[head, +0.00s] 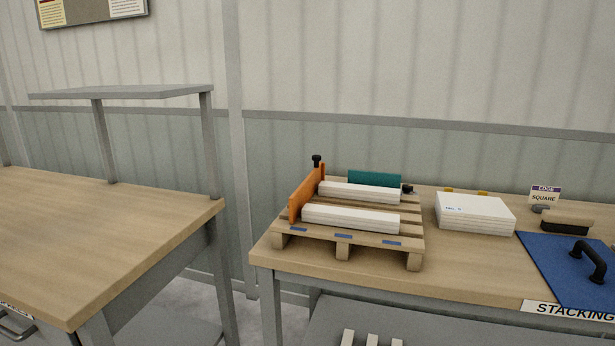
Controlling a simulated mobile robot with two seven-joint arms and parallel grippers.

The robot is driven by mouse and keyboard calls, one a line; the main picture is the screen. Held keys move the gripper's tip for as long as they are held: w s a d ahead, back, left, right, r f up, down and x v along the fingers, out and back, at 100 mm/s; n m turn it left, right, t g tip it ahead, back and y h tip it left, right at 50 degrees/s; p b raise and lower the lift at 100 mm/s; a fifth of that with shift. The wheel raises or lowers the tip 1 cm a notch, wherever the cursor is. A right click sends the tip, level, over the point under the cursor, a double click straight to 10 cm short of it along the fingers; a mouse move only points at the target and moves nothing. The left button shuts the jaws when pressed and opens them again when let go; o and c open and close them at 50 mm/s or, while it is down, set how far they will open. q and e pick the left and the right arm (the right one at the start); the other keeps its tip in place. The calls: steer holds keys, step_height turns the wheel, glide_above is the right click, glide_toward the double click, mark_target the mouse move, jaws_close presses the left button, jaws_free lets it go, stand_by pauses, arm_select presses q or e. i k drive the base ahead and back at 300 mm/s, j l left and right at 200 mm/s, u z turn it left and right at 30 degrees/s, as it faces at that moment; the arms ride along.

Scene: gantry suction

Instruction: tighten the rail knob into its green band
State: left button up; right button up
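An orange rail (306,193) stands upright along the left side of a wooden pallet on the right-hand table. A black knob (317,161) sits on top at the rail's far end. A second small black knob (407,189) is at the right end of a teal block (374,179) behind the pallet's white bars. I cannot tell which is the rail knob. No green band can be made out on either knob at this size. Neither of my grippers is in view.
The pallet (343,249) holds two white bars (351,218). Right of it are a white stack (474,214), an "EDGE SQUARE" sign (545,194), a brush-like block (567,221) and a blue board (572,262) with a black handle. The left table (90,230) is bare; a gap separates the tables.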

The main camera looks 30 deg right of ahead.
mark_target(406, 188)
steer(key=l+z, duration=0.35)
steer(key=i+l+z, duration=0.1)
steer(key=l+z, duration=0.15)
steer(key=z, duration=0.15)
steer(key=i+l+z, duration=0.15)
steer(key=l+z, duration=0.2)
